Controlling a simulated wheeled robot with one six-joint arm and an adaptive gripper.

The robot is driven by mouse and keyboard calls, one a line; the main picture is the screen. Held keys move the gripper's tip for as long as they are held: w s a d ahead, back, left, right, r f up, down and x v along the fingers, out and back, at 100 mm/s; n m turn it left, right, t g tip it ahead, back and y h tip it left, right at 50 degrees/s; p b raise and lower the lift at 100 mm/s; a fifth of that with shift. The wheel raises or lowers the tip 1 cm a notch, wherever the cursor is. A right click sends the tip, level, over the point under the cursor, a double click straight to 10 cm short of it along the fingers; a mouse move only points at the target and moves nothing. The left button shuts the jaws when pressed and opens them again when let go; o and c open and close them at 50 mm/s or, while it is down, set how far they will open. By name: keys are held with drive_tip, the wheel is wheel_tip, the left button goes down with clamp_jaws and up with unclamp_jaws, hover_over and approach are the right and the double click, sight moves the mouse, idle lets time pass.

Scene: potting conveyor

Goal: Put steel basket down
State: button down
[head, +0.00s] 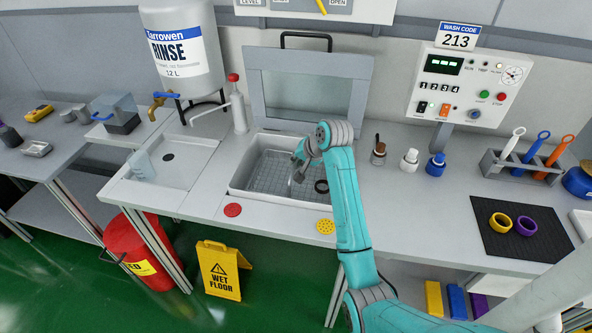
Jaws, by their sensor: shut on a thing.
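The steel basket (266,172) is a grey wire mesh tray inside the white-rimmed basin (237,187) in the middle of the bench. My teal arm reaches over the bench from the lower right. My gripper (297,174) points down at the right part of the basket and is shut on it. The wrist hides part of the basket's right side. I cannot tell whether the basket's bottom touches the basin floor. A dark ring (321,186) lies at the right end of the basin area.
A raised glass lid (308,95) stands behind the basin. A rinse tank (182,55) and white pump bottle (238,108) stand left. Small bottles (409,160), a tool rack (525,165) and a dark mat (500,250) with two rings are right. A wet floor sign (219,272) stands in front.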

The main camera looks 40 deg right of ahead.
drive_tip(key=shift+f, duration=1.55)
drive_tip(key=c, duration=1.2)
unclamp_jaws()
drive_tip(key=shift+c, duration=0.2)
drive_tip(key=v, duration=1.2)
